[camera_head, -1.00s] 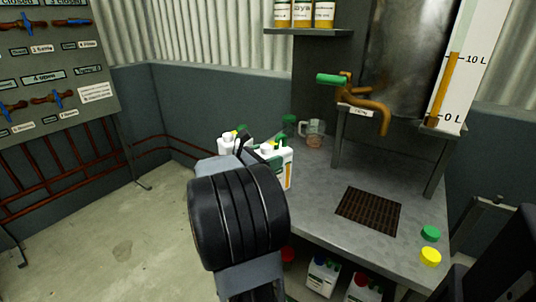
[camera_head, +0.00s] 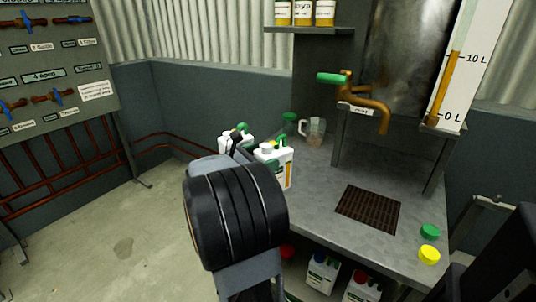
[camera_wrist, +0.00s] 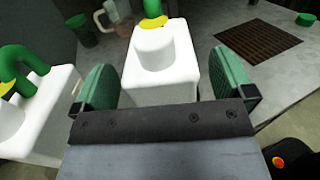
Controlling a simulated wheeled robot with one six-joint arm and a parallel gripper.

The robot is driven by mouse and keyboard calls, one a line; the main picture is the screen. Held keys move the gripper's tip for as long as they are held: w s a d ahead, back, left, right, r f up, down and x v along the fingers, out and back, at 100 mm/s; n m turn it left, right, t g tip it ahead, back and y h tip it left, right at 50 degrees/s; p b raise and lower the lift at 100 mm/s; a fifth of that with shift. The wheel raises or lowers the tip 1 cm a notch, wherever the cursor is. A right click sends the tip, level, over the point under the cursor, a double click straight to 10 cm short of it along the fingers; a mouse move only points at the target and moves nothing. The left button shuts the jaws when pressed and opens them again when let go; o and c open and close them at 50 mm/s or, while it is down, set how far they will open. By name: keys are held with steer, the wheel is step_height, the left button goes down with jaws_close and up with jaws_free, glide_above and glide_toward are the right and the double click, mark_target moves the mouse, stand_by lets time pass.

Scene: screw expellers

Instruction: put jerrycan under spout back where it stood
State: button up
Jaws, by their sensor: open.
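A white jerrycan (camera_head: 283,168) with a green and yellow label stands at the left end of the bench. In the wrist view this jerrycan (camera_wrist: 160,48) is between the two green finger pads of my gripper (camera_wrist: 163,80). The gripper is open, with a gap visible at the right pad; contact at the left pad is unclear. A second white jerrycan (camera_wrist: 38,115) with a green handle stands to its left. The brass spout (camera_head: 382,118) with a green lever is over the dark grate (camera_head: 368,210), which is bare.
A clear measuring jug (camera_head: 314,131) and a dark green-topped container (camera_wrist: 82,30) stand behind the jerrycans. A green cap (camera_head: 430,231) and a yellow cap (camera_head: 429,255) lie at the bench's right. Jerrycans (camera_head: 322,273) sit on the shelf below. The bench around the grate is clear.

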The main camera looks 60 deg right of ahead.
steer(key=p+v, duration=0.2)
steer(key=v, duration=0.8)
steer(key=s+a+f+m+t+y, duration=0.1)
steer(key=a+f+m+t+y, duration=0.2)
steer(key=a, duration=0.5)
steer(key=s+a+f+m+t+y, duration=0.1)
steer(key=a+f+m+t+y, duration=0.2)
steer(key=a+m+y, duration=0.3)
steer(key=s+a+f+m+t+y, duration=0.1)
steer(key=a+f+m+t+y, duration=0.2)
steer(key=a+y, duration=0.4)
steer(key=a+f+m, duration=0.1)
steer(key=a+f, duration=0.1)
steer(key=a, duration=0.3)
steer(key=shift+f+t+y, duration=0.2)
steer(key=shift+t+y, duration=0.1)
steer(key=shift+t, duration=0.1)
steer(key=shift+s, duration=0.1)
steer(key=w+p+v, duration=0.3)
steer(key=p+v, duration=1)
steer(key=w+r+p+v, duration=0.1)
steer(key=w+p+v, duration=0.2)
steer(key=p+v, duration=1)
steer(key=shift+r+t, duration=0.4)
steer(key=shift+r, duration=0.35)
steer(key=shift+w, duration=0.1)
